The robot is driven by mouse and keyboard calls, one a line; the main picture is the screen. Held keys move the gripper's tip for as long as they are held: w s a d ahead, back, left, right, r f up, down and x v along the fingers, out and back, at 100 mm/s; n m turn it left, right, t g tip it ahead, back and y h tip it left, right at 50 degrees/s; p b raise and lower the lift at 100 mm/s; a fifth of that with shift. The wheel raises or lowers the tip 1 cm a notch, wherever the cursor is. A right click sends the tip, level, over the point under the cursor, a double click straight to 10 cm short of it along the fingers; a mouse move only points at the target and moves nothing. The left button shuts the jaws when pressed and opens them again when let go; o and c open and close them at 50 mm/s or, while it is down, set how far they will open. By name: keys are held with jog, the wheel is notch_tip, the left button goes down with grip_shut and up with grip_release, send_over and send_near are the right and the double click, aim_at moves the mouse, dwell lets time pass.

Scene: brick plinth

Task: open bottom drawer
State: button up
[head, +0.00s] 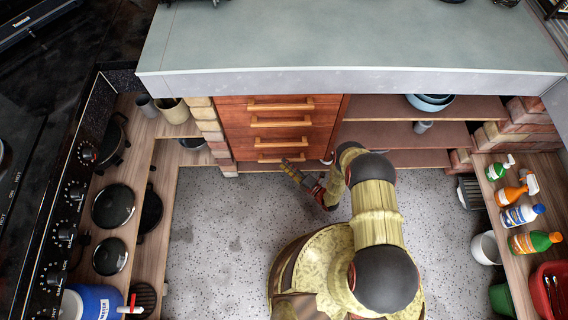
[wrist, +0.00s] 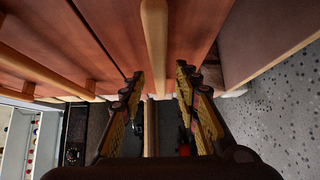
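The bottom drawer (head: 242,155) is the lowest of several reddish-brown wooden drawers under the counter and looks closed. Its pale wooden bar handle (head: 283,158) is partly overlapped by my gripper (head: 287,166) in the head view. In the wrist view the drawer front (wrist: 188,30) fills the upper middle, and its handle (wrist: 154,45) runs down from the top edge. My gripper (wrist: 160,80) is open there, with one finger on each side of the handle's line. Nothing shows clamped between the fingers. I cannot tell whether they touch the handle.
Drawers with similar handles (head: 281,122) sit above. The grey countertop (head: 350,40) overhangs them. Brick pillars (head: 212,125) and open shelves (head: 390,135) flank the unit. Speckled floor (head: 215,220) is clear to the left of my arm.

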jog(key=shift+x, duration=0.95)
jog(key=shift+c, duration=1.3)
grip_shut()
